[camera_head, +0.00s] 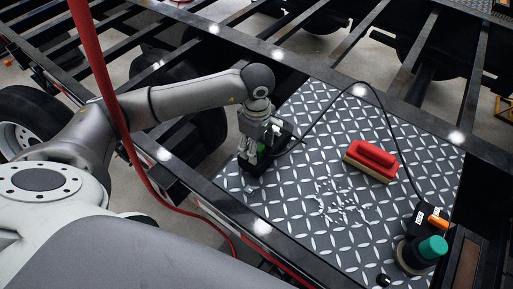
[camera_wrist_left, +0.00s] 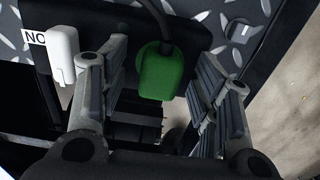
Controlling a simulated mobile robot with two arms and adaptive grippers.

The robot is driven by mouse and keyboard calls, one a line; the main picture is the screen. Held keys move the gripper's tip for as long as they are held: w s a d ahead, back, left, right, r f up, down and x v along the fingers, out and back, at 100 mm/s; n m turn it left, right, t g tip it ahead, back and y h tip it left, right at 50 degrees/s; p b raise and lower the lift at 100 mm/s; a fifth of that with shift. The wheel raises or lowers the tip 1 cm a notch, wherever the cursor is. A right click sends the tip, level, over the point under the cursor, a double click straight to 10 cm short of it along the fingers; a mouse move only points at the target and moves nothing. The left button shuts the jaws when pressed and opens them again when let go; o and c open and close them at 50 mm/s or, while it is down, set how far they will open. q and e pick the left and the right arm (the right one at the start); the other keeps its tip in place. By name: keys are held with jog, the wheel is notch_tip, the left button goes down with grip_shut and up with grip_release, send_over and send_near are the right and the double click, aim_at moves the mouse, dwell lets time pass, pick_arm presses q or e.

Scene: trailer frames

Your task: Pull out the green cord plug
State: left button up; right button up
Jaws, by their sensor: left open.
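The green cord plug (camera_wrist_left: 163,78) sits in the middle of the left wrist view, with a black cord (camera_wrist_left: 153,17) leaving its far end. My left gripper (camera_wrist_left: 163,105) is open, with one finger on each side of the plug; a gap shows on both sides. In the head view my left gripper (camera_head: 252,160) points down at a dark block at the left end of the patterned metal plate (camera_head: 330,130), and only a little green shows there. The black cord (camera_head: 330,108) arcs from there to the right. My right gripper is not in view.
A white part (camera_wrist_left: 63,52) beside a "NO" label stands left of the fingers. A red-handled brush (camera_head: 372,158) and small white scraps (camera_head: 340,203) lie on the plate. A green-topped cylinder (camera_head: 431,248) and an orange part (camera_head: 437,222) stand at right. A red hose (camera_head: 120,120) hangs near my arm.

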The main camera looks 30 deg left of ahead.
pick_arm(q)
jog(key=shift+b, duration=0.35)
dwell(0.4)
grip_shut()
dwell(0.4)
jog(key=shift+r, duration=0.1)
jog(key=shift+r+p, duration=1.25)
jog(key=shift+r, duration=1.7)
